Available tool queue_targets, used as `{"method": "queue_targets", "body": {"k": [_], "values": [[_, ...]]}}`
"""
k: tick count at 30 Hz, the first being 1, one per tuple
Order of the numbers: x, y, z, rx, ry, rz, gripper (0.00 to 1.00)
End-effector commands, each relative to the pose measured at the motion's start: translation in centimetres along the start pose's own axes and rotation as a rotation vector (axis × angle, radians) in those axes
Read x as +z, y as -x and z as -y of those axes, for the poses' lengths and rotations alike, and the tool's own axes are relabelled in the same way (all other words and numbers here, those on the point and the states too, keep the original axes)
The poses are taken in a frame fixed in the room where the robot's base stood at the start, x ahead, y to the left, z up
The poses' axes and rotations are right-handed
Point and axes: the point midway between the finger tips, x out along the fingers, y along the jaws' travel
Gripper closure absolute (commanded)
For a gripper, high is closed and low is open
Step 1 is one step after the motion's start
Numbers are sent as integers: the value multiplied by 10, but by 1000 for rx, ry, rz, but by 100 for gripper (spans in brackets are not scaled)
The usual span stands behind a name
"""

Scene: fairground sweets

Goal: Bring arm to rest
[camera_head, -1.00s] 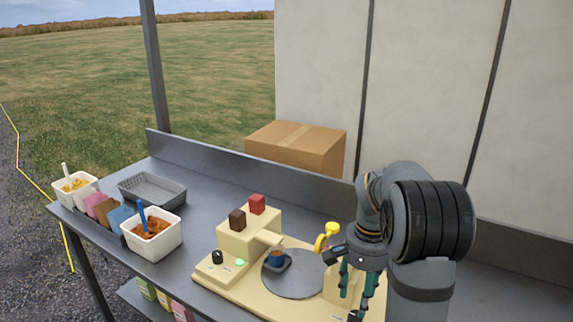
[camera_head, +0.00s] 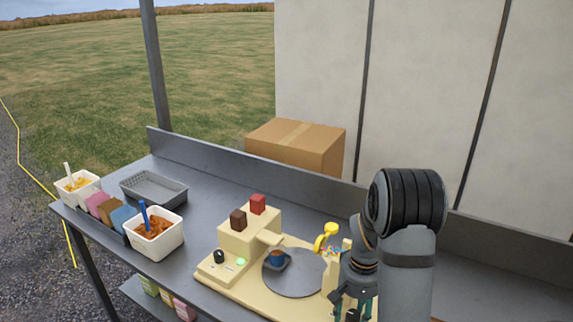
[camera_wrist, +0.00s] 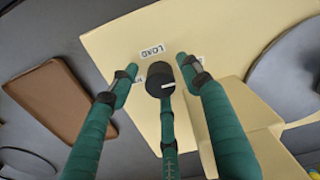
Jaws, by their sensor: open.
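My gripper (camera_head: 352,307) is at the lower edge of the head view, at the right end of the cream machine (camera_head: 230,286). Its green fingers are apart with nothing held between them, and they also show in the wrist view (camera_wrist: 157,67). My arm is bent above the right part of the counter.
White tubs (camera_head: 160,248) and a grey basket (camera_head: 152,190) stand left. A brown tray (camera_wrist: 60,100) lies beside the machine. A cardboard box (camera_head: 300,140) stands behind.

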Motion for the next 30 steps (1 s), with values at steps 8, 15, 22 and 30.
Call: {"method": "queue_targets", "body": {"k": [8,15,22,30], "values": [[1,6,0,0,423,4,52],[1,7,0,-1,783,4,52],[-2,33,0,3,903,-8,52],[-1,71,0,2,902,-3,52]]}}
